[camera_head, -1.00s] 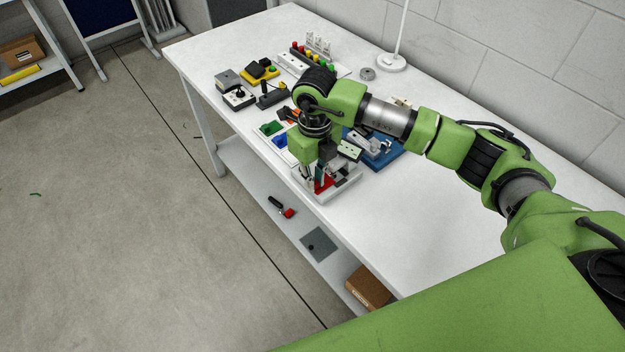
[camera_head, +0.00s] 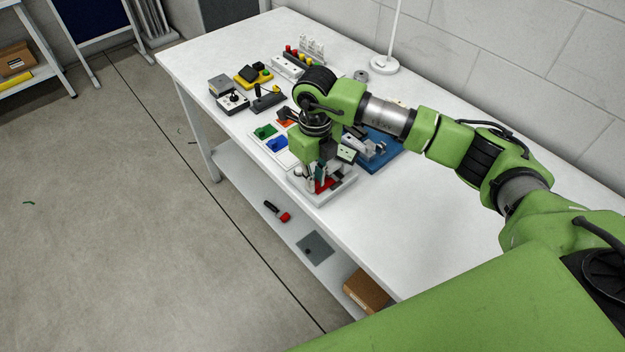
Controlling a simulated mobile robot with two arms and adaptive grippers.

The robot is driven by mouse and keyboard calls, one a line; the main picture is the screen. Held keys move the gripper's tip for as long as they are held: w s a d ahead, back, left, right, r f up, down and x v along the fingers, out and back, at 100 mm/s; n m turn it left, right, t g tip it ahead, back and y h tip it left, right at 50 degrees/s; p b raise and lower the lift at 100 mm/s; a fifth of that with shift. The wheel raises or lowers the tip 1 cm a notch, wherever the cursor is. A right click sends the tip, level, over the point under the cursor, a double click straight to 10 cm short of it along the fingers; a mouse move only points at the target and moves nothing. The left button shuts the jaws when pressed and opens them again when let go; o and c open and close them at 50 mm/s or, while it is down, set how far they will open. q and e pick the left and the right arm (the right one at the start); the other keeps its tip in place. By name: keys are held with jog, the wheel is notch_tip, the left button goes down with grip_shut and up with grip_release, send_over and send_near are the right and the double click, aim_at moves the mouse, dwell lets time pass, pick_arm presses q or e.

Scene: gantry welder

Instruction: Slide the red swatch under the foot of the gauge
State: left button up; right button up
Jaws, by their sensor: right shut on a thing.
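The red swatch (camera_head: 325,186) shows as a small red patch low down at my right gripper, over the pale base of a small stand near the table's front edge. This stand, which looks like the gauge (camera_head: 344,187), is partly hidden by my gripper and wrist. My right gripper (camera_head: 319,180) points down and is shut on the red swatch. I cannot tell whether the swatch lies under the gauge's foot, as the foot is too small and covered. My left gripper is not in view.
A blue fixture (camera_head: 385,158) stands right behind the gripper. A white tray with green and blue pieces (camera_head: 283,154) lies to the left. Control boxes, including a yellow one (camera_head: 253,76), stand farther back. The white table (camera_head: 430,235) is clear at the right front.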

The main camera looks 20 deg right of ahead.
jog(key=shift+w+d, duration=0.2)
jog(key=shift+d, duration=0.3)
jog(key=shift+w+d+r+b, duration=0.25)
jog(key=shift+d+b, duration=0.15)
jog(key=shift+d, duration=0.1)
dwell(0.4)
jog(key=o, duration=0.9)
jog(key=shift+r, duration=0.1)
jog(key=r, duration=0.4)
jog(key=a+r, duration=0.1)
jog(key=r, duration=0.6)
jog(key=shift+s+a+r, duration=0.15)
jog(key=shift+s+r, duration=0.15)
jog(key=shift+a, duration=0.1)
